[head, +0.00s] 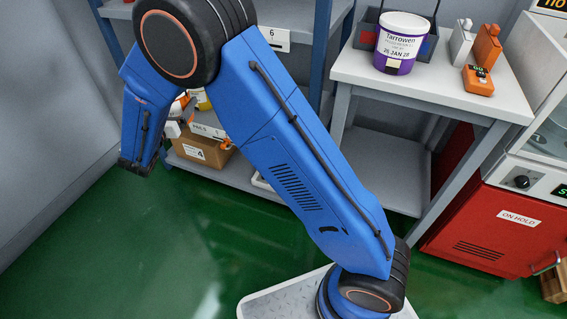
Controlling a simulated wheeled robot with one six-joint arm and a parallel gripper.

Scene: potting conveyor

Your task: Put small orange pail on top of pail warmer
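No small orange pail can be clearly made out. Some orange and yellow items (186,106) show in part on the shelf behind my arm, too covered to name. Nothing in view is clearly marked as a pail warmer. A white machine with a knob and a green display (530,178) stands at the right edge, cut off by the frame; I cannot tell whether it is the warmer. My blue arm crosses the picture, and its far link points down at the left. My gripper does not show.
A white and purple tub (400,43), a grey bottle (461,43), an orange bottle (487,46) and an orange device (478,81) stand on a pale table (440,98). A red cabinet marked ON HOLD (490,225) is at right. A cardboard box (203,151) sits on a low shelf. Green floor is clear at left.

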